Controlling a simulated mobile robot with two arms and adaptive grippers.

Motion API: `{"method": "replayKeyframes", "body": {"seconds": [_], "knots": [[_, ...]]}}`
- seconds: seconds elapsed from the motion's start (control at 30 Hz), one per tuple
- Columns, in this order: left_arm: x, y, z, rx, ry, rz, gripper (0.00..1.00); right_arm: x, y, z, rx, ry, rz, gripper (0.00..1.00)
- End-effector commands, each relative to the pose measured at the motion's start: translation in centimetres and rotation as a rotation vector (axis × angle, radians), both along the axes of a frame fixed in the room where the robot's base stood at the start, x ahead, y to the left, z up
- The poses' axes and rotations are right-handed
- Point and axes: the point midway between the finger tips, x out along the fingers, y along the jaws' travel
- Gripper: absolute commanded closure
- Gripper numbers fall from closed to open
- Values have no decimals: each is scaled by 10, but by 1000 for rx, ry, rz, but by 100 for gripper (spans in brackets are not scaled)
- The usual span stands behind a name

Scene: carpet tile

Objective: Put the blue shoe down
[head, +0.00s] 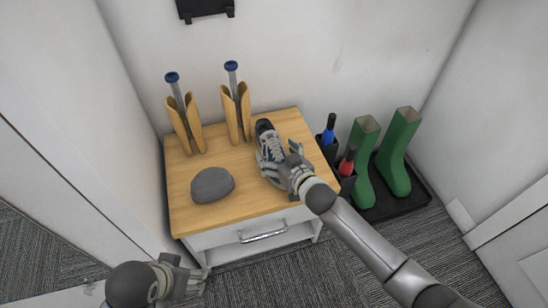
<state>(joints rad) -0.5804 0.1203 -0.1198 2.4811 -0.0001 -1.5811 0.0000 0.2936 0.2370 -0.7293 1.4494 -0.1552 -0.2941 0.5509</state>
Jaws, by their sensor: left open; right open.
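The blue shoe (269,142), dark navy with white laces, rests on the wooden top of a small cabinet (237,216), right of the middle. My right gripper (277,163) is open at the near end of the shoe, with its fingers close around it. The gripper hides part of the shoe, and I cannot tell whether the fingers touch it. My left gripper (194,278) is open and empty, low in front of the cabinet at the bottom left.
A grey rounded object (212,186) lies left of the shoe. Two wooden shoe-tree-like pieces (186,123) with blue knobs stand behind it. Right of the cabinet are blue and red-handled items (347,163) and green boots (398,153) on a black tray (414,197). Walls enclose the back and sides.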

Motion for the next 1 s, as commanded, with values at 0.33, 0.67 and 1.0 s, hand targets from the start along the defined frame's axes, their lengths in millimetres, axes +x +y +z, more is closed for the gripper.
{"method": "replayKeyframes", "body": {"seconds": [0.33, 0.67, 1.0], "knots": [[0, 0, -2, 0, -1, 0, 34, 6, 4, -2, 0, 0, 1, 14], [0, 0, -2, 0, -1, 0, 34, 6, 4, -2, 0, 0, 0, 56], [0, 0, -2, 0, -1, 0, 34, 6, 4, 0, 1, -2, 1, 76]]}}
